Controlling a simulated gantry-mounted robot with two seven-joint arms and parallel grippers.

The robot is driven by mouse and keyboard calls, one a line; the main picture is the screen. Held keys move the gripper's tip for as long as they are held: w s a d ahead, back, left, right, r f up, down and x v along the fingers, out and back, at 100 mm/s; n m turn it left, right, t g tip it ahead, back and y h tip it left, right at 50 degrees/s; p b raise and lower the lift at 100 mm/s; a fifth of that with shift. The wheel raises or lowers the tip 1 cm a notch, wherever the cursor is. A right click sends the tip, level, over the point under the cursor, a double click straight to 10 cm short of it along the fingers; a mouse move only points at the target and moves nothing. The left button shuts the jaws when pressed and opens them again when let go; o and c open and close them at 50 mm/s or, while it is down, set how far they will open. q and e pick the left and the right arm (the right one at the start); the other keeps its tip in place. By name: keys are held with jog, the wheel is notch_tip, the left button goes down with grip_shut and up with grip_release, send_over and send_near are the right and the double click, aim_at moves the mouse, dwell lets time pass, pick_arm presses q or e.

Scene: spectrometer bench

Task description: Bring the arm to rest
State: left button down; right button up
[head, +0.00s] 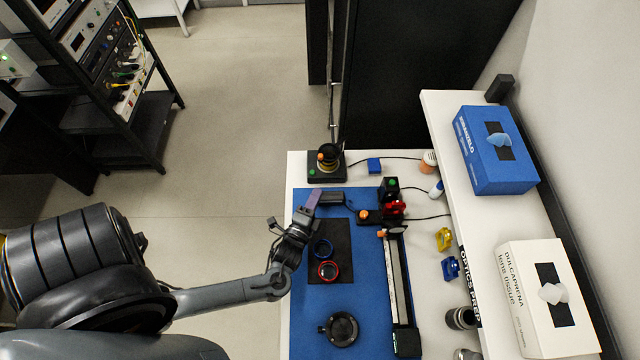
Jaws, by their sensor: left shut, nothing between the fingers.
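My left arm comes in from the left, and its gripper (308,208) is over the left edge of the blue mat (310,296) on the bench. The gripper is shut, with nothing seen held. A small purple piece shows at its tip, and I cannot tell whether it touches the fingers. A dark block lies just right of the tip. My right gripper is not in view.
A black round part (341,328), a long rail (398,285) and a lamp base (327,172) stand nearby. Tissue boxes (495,165) sit on the right shelf.

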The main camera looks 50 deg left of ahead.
pick_arm(q)
jog(key=s+d+r+n+g+h+p, duration=0.1)
jog(key=d+r+n+g+h+p, duration=0.2)
jog(key=r, duration=0.5)
jog(key=d+r+n+g+h+p, duration=0.2)
jog(key=d+r+h+p, duration=0.25)
jog(key=r+p, duration=0.2)
jog(key=s+d+r+n+g, duration=0.1)
jog(key=s+d+n+g, duration=0.1)
jog(key=s, duration=0.3)
jog(key=s+d+r+n+g+h, duration=0.1)
jog(key=s+d+n+g, duration=0.2)
jog(key=s+g, duration=0.2)
jog(key=shift+s, duration=0.5)
jog(key=shift+h, duration=0.25)
